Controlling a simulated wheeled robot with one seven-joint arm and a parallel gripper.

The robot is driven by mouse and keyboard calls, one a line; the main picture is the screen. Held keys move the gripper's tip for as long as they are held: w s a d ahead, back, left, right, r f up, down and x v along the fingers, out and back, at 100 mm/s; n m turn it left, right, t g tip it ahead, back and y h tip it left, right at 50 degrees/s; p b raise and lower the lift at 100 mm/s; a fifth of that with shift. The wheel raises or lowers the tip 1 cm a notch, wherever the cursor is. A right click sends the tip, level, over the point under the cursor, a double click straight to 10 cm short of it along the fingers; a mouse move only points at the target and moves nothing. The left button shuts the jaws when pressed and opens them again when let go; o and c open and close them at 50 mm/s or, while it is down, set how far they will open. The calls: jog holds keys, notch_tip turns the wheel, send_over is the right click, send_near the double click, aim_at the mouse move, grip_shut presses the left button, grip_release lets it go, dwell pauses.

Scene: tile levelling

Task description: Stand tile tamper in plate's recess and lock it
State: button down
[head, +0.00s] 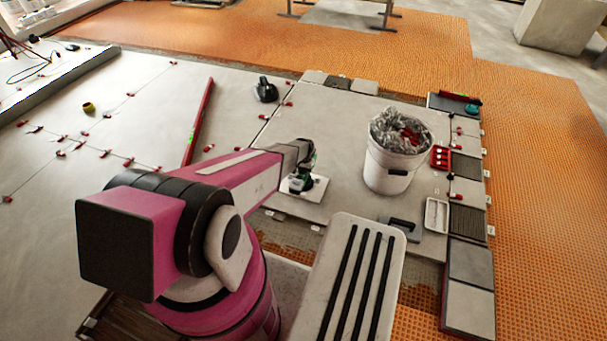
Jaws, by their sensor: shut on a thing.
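The tile tamper (302,181), a small dark and green tool, is at the end of my arm. It is upright over a pale square plate (319,187) lying on the large grey tiles. My gripper (306,165) is shut on the tamper's upper part. My wrist and the tamper hide the plate's middle, so the recess and any lock do not show. I cannot tell whether the tamper's foot sits in the recess or just above it.
A white bucket (389,168) of crumpled film stands to the right of the plate. A black suction cup (265,90) and red level (199,122) lie further back.

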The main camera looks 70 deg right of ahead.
jog(key=shift+f, duration=0.35)
dwell(0.6)
jog(key=c, duration=0.8)
grip_release()
jog(key=shift+c, duration=0.2)
